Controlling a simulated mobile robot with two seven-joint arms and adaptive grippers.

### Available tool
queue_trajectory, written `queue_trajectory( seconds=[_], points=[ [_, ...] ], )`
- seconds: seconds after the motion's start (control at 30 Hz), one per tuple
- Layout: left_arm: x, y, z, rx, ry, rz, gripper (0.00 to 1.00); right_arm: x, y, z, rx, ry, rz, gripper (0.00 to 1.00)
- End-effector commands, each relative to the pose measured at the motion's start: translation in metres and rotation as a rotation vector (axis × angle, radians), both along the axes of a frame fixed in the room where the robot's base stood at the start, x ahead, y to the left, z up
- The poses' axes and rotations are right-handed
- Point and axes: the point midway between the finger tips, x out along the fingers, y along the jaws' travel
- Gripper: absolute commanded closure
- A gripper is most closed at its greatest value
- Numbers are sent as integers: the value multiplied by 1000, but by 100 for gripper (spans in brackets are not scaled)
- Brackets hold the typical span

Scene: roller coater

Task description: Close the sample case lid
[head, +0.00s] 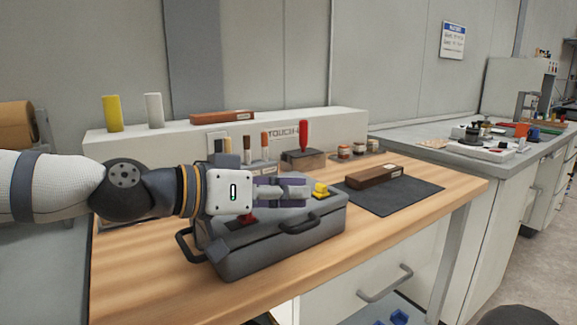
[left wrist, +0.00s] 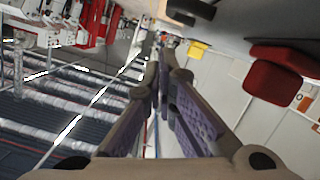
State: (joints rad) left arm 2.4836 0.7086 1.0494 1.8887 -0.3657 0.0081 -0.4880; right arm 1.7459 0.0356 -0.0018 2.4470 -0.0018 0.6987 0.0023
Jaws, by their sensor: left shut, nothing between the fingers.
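The grey sample case (head: 275,252) sits on the wooden bench, with a dark handle on its front and another on its left side. A red piece (head: 247,218) and a yellow piece (head: 320,190) show at its top. My left gripper (head: 308,189) reaches in from the left, shut and empty, over the case top. It hides much of the top, so I cannot tell how far the lid is closed or whether I touch it. In the left wrist view the shut fingers (left wrist: 160,65) are centred, with a red block (left wrist: 271,82) to their right. My right gripper is out of view.
A dark mat (head: 405,195) with a brown block (head: 374,176) lies right of the case. Behind stand a grey block with a red-handled tool (head: 303,137) and small jars (head: 358,148). A white ledge (head: 345,118) borders the back. Bare wood lies in front.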

Motion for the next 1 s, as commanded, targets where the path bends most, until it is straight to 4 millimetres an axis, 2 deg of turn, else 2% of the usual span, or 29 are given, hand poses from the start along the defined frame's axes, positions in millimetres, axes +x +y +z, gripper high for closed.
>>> queue_trajectory(
  seconds=[0.13,0.4,1.0],
  points=[
    [-3,-2,-13,42,-55,0,100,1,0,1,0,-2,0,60],
    [-5,-4,-26,81,-109,0,100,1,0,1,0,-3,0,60],
    [-6,-4,-25,87,-118,1,100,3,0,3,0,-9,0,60]
  ],
)
